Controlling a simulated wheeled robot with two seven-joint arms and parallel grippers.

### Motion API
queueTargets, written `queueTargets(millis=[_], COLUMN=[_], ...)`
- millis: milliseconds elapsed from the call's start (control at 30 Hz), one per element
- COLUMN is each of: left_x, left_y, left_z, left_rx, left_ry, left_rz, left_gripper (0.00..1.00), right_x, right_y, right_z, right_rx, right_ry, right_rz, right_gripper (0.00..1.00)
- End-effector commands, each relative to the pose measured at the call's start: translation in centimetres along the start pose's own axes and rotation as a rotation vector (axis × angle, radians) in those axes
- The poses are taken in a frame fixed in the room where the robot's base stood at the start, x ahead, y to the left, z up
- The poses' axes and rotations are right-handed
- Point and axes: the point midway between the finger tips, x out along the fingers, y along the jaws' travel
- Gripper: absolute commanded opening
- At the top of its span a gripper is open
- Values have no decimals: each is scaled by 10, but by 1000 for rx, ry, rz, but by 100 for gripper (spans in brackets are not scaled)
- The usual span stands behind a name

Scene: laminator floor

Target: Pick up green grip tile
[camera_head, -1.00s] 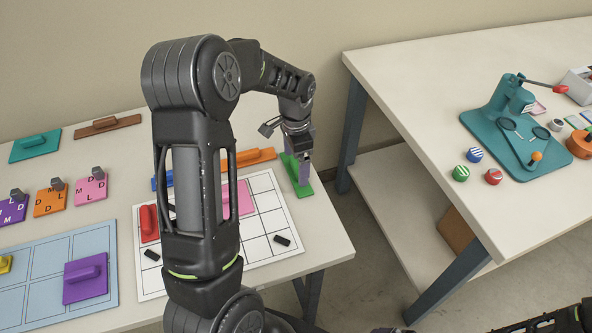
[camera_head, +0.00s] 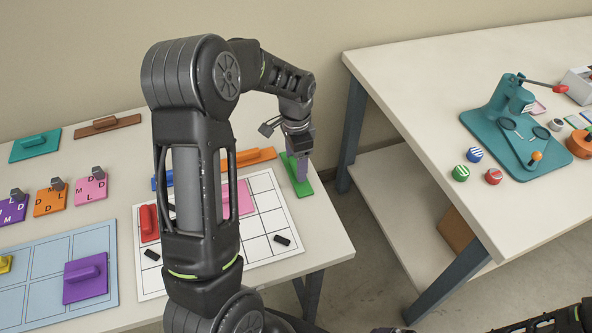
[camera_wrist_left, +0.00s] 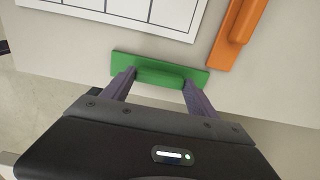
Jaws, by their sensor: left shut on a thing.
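The green grip tile (camera_head: 300,184) lies near the right edge of the left table, beside the white grid board (camera_head: 262,190). In the left wrist view the tile (camera_wrist_left: 120,64) shows as a flat green plate with a raised grip bar. My left gripper (camera_head: 303,177) points down over the tile. In the left wrist view its two fingers (camera_wrist_left: 158,80) are shut on the ends of the grip bar. I cannot tell whether the tile is clear of the tabletop. My right gripper is not clearly in view.
An orange grip tile (camera_head: 262,154) lies close by, and it also shows in the left wrist view (camera_wrist_left: 240,25). A pink tile (camera_head: 243,203) and a red tile (camera_head: 149,222) lie on the board. A second table (camera_head: 440,120) with a teal press (camera_head: 508,118) stands across a gap.

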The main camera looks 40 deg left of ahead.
Motion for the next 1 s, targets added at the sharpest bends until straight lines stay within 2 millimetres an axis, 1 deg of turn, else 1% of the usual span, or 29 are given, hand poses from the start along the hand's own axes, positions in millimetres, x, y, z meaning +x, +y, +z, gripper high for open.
queueTargets(millis=[33,67,333,567,667,767,833,1000], left_x=[0,0,0,-1,-5,-15,-26,-59], left_y=[0,0,0,0,-1,-1,-1,-1], left_z=[0,0,0,0,-1,-1,-1,-1], left_rx=[0,0,0,0,0,0,1,0], left_ry=[0,0,0,1,2,3,4,5], left_rz=[0,0,0,-1,-2,-3,-4,-4], left_gripper=[28,26,4,3,3,3,3,3], right_x=[0,0,0,0,1,2,4,8], right_y=[0,0,0,0,0,1,1,2], right_z=[0,0,0,0,0,0,0,-1], right_rx=[0,0,0,0,0,0,-1,-2], right_ry=[0,0,0,0,0,1,1,2], right_rz=[0,0,0,0,0,-1,-1,-2], right_gripper=[100,100,100,100,100,100,100,100])
